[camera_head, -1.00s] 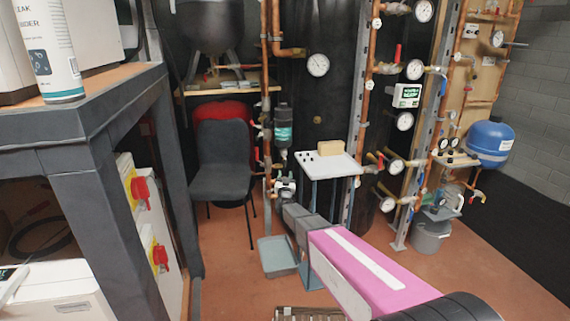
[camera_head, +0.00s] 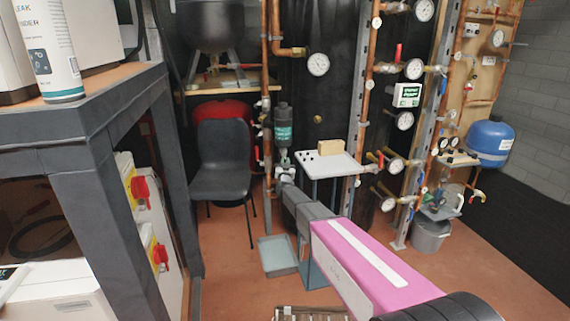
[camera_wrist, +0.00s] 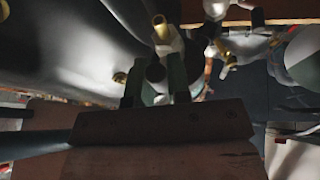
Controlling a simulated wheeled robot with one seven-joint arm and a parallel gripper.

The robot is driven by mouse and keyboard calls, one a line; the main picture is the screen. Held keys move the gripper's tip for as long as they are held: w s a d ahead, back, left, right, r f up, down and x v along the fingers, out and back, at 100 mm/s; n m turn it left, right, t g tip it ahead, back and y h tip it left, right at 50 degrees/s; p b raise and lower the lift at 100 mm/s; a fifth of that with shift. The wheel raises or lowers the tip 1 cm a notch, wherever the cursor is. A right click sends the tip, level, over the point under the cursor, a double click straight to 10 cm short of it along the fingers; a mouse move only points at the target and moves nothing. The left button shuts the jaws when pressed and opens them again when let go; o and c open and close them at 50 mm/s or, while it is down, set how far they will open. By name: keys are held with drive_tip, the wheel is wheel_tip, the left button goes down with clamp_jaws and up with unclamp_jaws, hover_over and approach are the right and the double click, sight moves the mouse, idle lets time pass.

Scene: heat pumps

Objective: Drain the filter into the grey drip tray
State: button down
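The filter (camera_head: 283,125) is a dark upright cylinder with a teal label, mounted on the copper pipework in the head view. My gripper (camera_head: 284,160) is just below its lower end, reaching up from the front. In the wrist view my gripper (camera_wrist: 155,88) has its two dark fingers apart, with a small dark round part showing between or beyond them. I cannot tell whether the fingers touch it. The grey drip tray (camera_head: 278,256) lies on the floor below and slightly left of the filter, and looks empty.
A small white table (camera_head: 330,166) with a tan block stands just right of my gripper. A dark chair (camera_head: 222,165) stands to the left. Copper pipes with gauges and valves (camera_head: 396,165) rise at the right. A grey workbench (camera_head: 90,110) fills the left foreground.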

idle(0.3)
drive_tip(key=shift+s+a+r+m+g+h, duration=0.15)
drive_tip(key=shift+a+r+m+g+h, duration=0.7)
drive_tip(key=shift+m, duration=2.05)
drive_tip(key=shift+s+a+r+m+g+h, duration=0.15)
drive_tip(key=shift+s+a+r+m+g, duration=0.2)
drive_tip(key=shift+m+g, duration=1.8)
drive_tip(key=shift+a+r+m+g+h, duration=0.3)
drive_tip(key=shift+a+r+m+h, duration=0.3)
drive_tip(key=shift+m, duration=3.05)
drive_tip(key=shift+d+r, duration=0.1)
drive_tip(key=shift+d, duration=0.05)
drive_tip(key=c, duration=1.1)
unclamp_jaws()
drive_tip(key=v, duration=1)
drive_tip(key=shift+s, duration=0.4)
